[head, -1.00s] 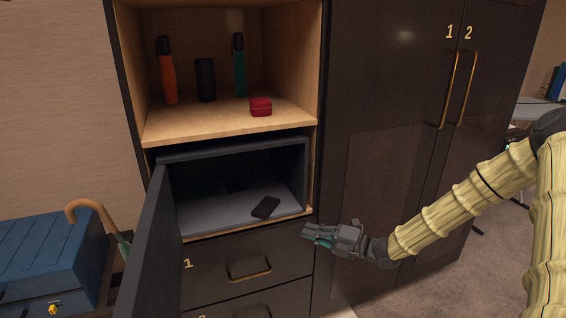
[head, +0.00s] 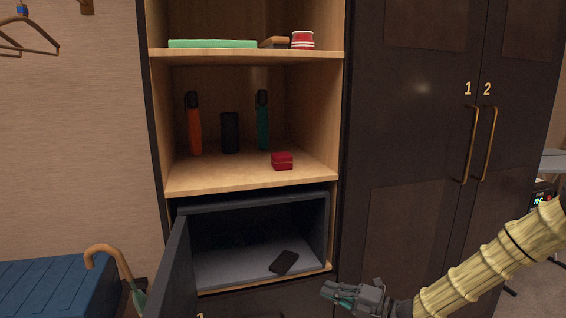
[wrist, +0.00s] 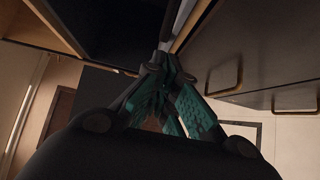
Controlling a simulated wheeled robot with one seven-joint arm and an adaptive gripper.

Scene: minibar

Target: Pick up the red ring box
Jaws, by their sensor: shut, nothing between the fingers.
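The red ring box (head: 282,161) sits on the wooden shelf (head: 215,183) above the open safe, near the shelf's front right in the head view. My gripper (head: 324,292) is low and to the right of the safe opening, below the ring box and apart from it. Its fingers are together with nothing between them. In the wrist view the closed teal-padded fingers (wrist: 163,62) point towards the cabinet, and the ring box does not show there.
An orange umbrella (head: 194,128), a black cylinder (head: 230,133) and a teal umbrella (head: 262,122) stand behind the box. The open safe (head: 225,268) holds a black phone (head: 284,262); its door (head: 170,275) swings out left. Wardrobe doors (head: 415,130) stand right.

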